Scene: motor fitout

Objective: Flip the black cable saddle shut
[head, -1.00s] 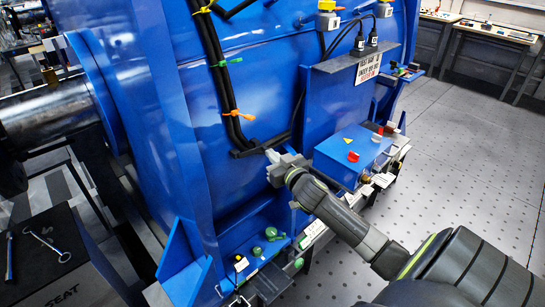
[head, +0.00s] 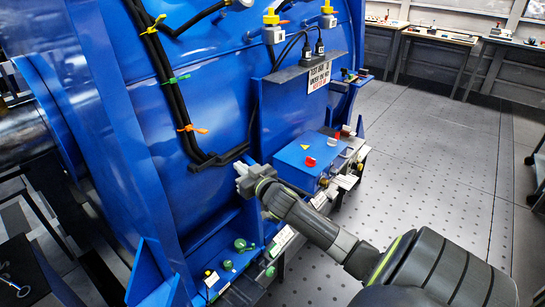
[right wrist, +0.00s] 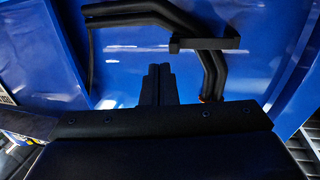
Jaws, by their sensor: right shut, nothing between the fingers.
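The black cable saddle (head: 207,161) is a small dark bracket at the lower end of the black cables (head: 167,85) on the blue motor housing. In the right wrist view the saddle (right wrist: 205,44) shows as a bar across the bent cable, with a block at its right end. I cannot tell whether its flap is fully down. My right gripper (head: 240,178) is to the right of and slightly below the saddle in the head view, apart from it. Its fingers (right wrist: 158,72) are together and empty. My left gripper is out of view.
A blue box (head: 308,158) with red and yellow marks sits right of my right gripper. Green knobs (head: 240,244) are on the ledge below. A sign plate (head: 318,77) and plugs are above. Orange (head: 190,129) and green ties hold the cables. Open floor lies to the right.

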